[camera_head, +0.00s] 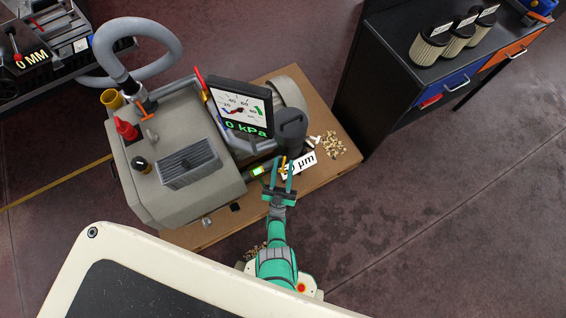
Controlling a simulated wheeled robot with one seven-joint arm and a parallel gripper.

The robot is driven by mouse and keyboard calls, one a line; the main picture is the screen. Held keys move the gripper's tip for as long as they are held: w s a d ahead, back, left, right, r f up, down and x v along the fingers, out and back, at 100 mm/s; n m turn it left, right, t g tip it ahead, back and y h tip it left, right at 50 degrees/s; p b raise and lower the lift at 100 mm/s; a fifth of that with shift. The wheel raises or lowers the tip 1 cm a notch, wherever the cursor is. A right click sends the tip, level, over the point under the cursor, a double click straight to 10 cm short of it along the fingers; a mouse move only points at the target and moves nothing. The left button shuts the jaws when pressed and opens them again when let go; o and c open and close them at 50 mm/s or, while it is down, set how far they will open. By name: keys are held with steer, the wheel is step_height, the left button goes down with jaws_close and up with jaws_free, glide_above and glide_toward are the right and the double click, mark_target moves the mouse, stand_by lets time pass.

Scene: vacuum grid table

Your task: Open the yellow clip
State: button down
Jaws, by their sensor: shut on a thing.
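My gripper (282,168) has its teal fingers at the base of a dark grey canister (290,127) on the grey machine's right side. The small yellow clip (282,167) shows between the fingertips, low on the canister. The fingers are shut on it. The clip is tiny in this view and partly hidden by the fingers, so I cannot tell how far it is swung open.
The grey machine (165,195) sits on a brown board (325,176). Its display (240,108) reads 0 kPa. A white µm label (300,164) and scattered pale pellets (335,145) lie beside my gripper. A black cabinet (375,90) bearing several filters stands at upper right.

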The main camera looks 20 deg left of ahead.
steer(key=c, duration=1.2)
jaws_free()
steer(key=shift+a+y, duration=0.15)
steer(key=shift+y, duration=0.15)
steer(key=shift+s+f, duration=0.2)
steer(key=shift+s+f, duration=0.25)
steer(key=shift+s, duration=0.05)
steer(key=shift+s+d, duration=0.4)
steer(key=shift+s, duration=1.55)
steer(key=shift+s+d, duration=0.35)
steer(key=shift+s, duration=1.6)
steer(key=shift+s+d, duration=0.4)
steer(key=shift+s, duration=1.55)
steer(key=shift+c, duration=0.8)
